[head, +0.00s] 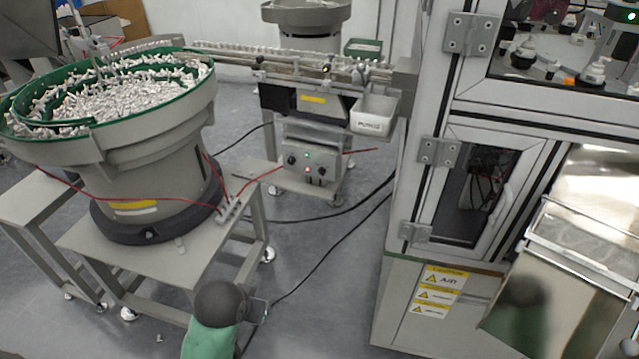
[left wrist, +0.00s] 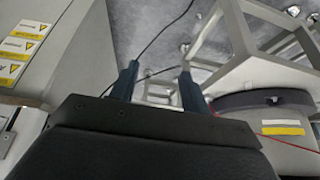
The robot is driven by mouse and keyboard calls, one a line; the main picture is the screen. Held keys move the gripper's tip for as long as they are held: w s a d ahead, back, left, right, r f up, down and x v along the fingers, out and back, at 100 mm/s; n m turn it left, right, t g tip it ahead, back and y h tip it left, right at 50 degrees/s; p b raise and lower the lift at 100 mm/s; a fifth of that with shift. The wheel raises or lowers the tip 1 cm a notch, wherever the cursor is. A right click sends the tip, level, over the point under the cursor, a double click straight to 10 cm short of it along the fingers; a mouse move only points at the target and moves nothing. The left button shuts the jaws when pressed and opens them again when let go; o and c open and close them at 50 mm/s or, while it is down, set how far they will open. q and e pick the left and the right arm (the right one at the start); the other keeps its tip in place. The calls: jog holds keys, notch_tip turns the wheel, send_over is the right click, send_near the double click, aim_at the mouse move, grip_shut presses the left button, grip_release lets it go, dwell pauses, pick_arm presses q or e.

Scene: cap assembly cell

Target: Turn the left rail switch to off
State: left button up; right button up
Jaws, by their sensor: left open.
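A grey control box (head: 310,162) sits under the linear rail feeder in the head view. It has a dark knob (head: 291,160) on its left, another dark knob (head: 322,171) on its right, and small green and red lights between them. The knobs are too small to read their setting. My left gripper (head: 263,311) is low in front of the box, well apart from it, partly hidden by my arm. In the left wrist view its two fingers (left wrist: 160,75) are spread with nothing between them. The control box is not clear in the left wrist view. My right gripper is not in view.
A large bowl feeder (head: 150,165) full of white parts stands on a grey table (head: 150,262) at left. A grey machine cabinet (head: 400,310) with warning labels stands at right. Black cables (head: 340,213) cross the open floor between them. A white bin (head: 374,113) hangs above the box's right.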

pick_arm(q)
jog(key=w+d+r+m+t+b, duration=0.2)
jog(key=w+b, duration=0.5)
jog(key=w, duration=1.3)
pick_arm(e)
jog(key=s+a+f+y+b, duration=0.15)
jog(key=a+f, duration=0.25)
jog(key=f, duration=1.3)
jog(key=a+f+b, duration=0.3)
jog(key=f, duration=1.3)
pick_arm(q)
jog(key=m+t+h, duration=0.2)
jog(key=t+h, duration=0.3)
jog(key=t, duration=0.5)
send_near(321, 174)
jog(key=w, duration=0.1)
jog(key=shift+n, duration=0.3)
jog(key=shift+x, duration=4.05)
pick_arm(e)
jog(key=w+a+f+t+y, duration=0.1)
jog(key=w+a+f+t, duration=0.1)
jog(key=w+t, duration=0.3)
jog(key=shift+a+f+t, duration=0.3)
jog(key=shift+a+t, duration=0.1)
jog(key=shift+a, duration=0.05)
pick_arm(q)
jog(key=c, duration=1)
